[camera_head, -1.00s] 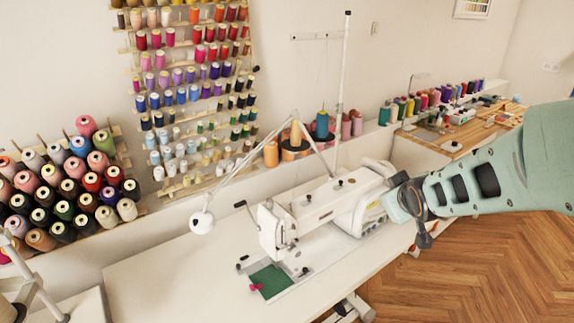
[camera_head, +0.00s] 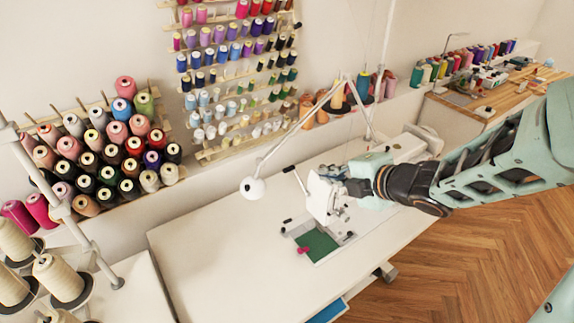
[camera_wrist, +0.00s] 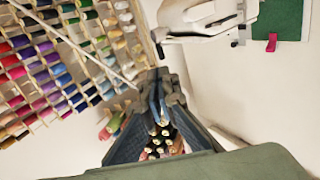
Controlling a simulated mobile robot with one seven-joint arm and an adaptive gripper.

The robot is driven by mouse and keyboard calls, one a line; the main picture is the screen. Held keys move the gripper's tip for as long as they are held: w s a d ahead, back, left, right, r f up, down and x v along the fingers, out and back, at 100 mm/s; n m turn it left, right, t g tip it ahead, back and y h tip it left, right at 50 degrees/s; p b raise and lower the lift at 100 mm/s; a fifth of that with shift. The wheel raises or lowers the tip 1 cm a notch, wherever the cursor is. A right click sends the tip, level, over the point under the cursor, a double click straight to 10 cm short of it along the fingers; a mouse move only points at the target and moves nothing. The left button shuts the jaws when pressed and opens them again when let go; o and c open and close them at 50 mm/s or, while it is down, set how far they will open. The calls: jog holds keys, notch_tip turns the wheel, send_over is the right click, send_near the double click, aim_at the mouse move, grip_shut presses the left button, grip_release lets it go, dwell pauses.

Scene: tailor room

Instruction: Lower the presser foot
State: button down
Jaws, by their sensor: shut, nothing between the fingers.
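The white sewing machine (camera_head: 322,198) stands on the white table. Its head also shows at the top of the wrist view (camera_wrist: 200,22). The presser foot is too small to make out clearly under the head. A green cloth (camera_head: 320,244) lies on the bed plate by the needle area; it also shows in the wrist view (camera_wrist: 280,18). My gripper (camera_head: 352,187) is at the right side of the machine's head, in front of its arm in the picture; I cannot tell if it touches. In the wrist view its fingers (camera_wrist: 158,88) are together and hold nothing.
A white lamp (camera_head: 253,188) on a jointed arm hangs left of the machine. Thread cones (camera_head: 105,160) and a spool rack (camera_head: 232,75) stand along the wall. The white tabletop (camera_head: 215,255) left of the machine is clear. A pink piece (camera_head: 303,250) lies on the cloth's edge.

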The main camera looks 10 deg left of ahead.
jog(key=b, duration=0.5)
send_near(289, 170)
jog(key=x, duration=0.6)
jog(key=shift+d, duration=0.1)
jog(key=shift+w+a+f, duration=0.25)
jog(key=shift+w+a, duration=0.05)
jog(key=shift+a+r, duration=0.1)
jog(key=shift+w+a+g+p, duration=0.1)
jog(key=shift+g+p, duration=0.2)
jog(key=shift+p, duration=0.4)
jog(key=shift+p, duration=0.3)
